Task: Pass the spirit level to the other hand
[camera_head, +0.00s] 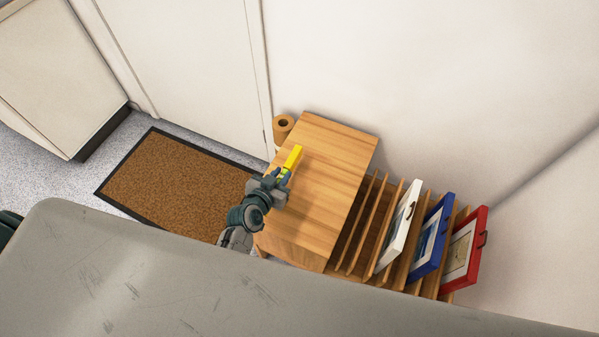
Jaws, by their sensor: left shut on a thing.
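The spirit level (293,157) is a yellow bar. My left gripper (284,173) is shut on it, with one yellow end sticking out beyond the fingers. The gripper and the level are over the left part of the wooden table top (328,150); I cannot tell whether the level touches the wood. The rest of the level is hidden by the gripper. My right gripper is not in view.
A wooden rack (353,236) right of the table top holds a white frame (390,246), a blue frame (420,263) and a red frame (472,267). A brown roll (283,124) stands behind the table. A brown doormat (172,184) lies left. A grey surface (150,275) fills the foreground.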

